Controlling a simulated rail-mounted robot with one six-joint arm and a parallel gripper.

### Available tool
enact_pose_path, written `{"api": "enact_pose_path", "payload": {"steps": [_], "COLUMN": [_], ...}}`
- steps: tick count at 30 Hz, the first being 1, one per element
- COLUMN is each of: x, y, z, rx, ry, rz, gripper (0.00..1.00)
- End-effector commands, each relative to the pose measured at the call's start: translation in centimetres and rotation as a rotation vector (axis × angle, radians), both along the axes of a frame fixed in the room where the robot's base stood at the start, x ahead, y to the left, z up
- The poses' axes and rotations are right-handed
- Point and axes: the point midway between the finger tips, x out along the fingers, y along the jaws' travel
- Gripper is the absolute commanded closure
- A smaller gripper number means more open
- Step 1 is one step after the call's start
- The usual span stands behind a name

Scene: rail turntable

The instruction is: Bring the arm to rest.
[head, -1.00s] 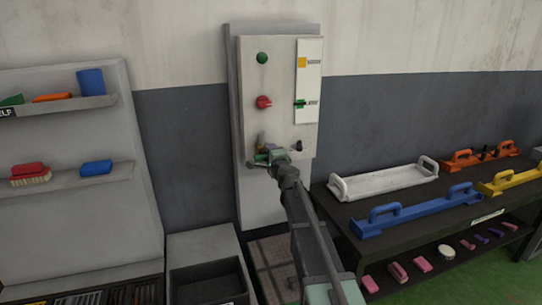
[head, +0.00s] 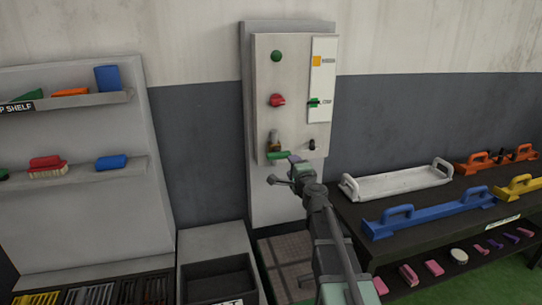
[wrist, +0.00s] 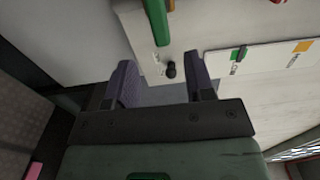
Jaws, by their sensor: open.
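My gripper (head: 283,170) is in front of the lower part of the wall control panel (head: 263,110), seen in the head view. In the wrist view its two dark fingers (wrist: 157,85) stand apart with nothing between them but the view of the panel's lower edge. A green handle (head: 278,155) at the panel's lower left sits just above the gripper, and it shows at the top of the wrist view (wrist: 156,20). A small black knob (wrist: 171,70) lies beyond the fingers. I cannot tell the exact gap to the panel.
The panel also has a green button (head: 276,56), a red knob (head: 277,100) and a white strip with a green pointer (head: 314,102). Left is a shelf unit (head: 90,170); below stands an open grey bin (head: 220,280). Right is a dark bench (head: 350,212) with a white tray (head: 400,184) and coloured handled bars.

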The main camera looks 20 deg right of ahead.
Motion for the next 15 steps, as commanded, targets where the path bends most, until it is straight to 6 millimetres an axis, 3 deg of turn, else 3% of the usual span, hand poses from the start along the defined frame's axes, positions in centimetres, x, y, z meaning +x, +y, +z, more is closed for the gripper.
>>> {"api": "enact_pose_path", "payload": {"steps": [4, 7, 9, 11, 12, 15], "x": [-0.1, -2.5, -6.3, -10.6, -13.9, -22.0], "y": [1.5, 5.6, 9.4, 11.8, 12.8, 12.9], "z": [-0.2, -2.4, -5.5, -8.5, -10.4, -13.4], "rx": [-0.037, -0.251, -0.457, -0.630, -0.736, -0.957], "ry": [0.010, 0.106, 0.251, 0.418, 0.545, 0.882], "rz": [0.083, 0.323, 0.551, 0.744, 0.862, 1.086], "gripper": [0.51, 0.51, 0.51, 0.51, 0.51, 0.51]}}
